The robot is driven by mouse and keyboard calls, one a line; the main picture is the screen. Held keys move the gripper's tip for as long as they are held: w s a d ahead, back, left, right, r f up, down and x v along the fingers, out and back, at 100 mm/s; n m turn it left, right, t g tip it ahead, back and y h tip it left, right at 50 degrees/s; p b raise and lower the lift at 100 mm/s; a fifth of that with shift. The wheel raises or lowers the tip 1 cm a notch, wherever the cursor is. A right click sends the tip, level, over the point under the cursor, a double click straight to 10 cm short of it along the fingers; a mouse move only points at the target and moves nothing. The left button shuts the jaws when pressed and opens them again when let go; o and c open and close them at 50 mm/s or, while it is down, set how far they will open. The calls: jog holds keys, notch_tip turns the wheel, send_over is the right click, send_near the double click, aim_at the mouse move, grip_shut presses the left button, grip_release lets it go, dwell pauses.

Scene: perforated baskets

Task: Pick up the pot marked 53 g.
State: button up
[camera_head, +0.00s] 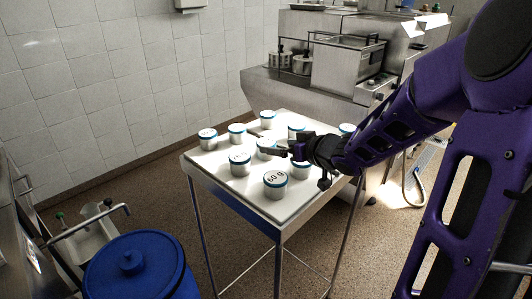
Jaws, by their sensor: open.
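Several white pots with blue rims stand on a white-topped table (219,172). The front pot (275,184) reads 60 g. The labels on the left pot (208,140), the back-left pot (237,134) and the middle-left pot (240,164) are too small to read surely, so I cannot tell which is marked 53 g. My gripper (257,144) reaches in from the right over the middle of the table, fingers apart. A central pot (265,154) is partly hidden at the fingers; I cannot tell whether they touch it. Another pot (301,170) stands below my wrist.
More pots stand behind my gripper, including a back pot (268,117) and a far-right pot (346,129). A steel kitchen unit (340,65) stands behind the table. A blue barrel (135,268) is at the front left. The table's left front corner is clear.

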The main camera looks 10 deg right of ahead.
aim_at(272, 145)
jog(key=b+x, duration=0.2)
jog(key=x, duration=0.2)
jog(key=shift+w+f, duration=0.15)
jog(key=shift+f, duration=0.15)
jog(key=shift+w+a+f, duration=0.1)
jog(key=shift+w+a, duration=0.1)
jog(key=shift+w, duration=0.2)
jog(key=c, duration=1.4)
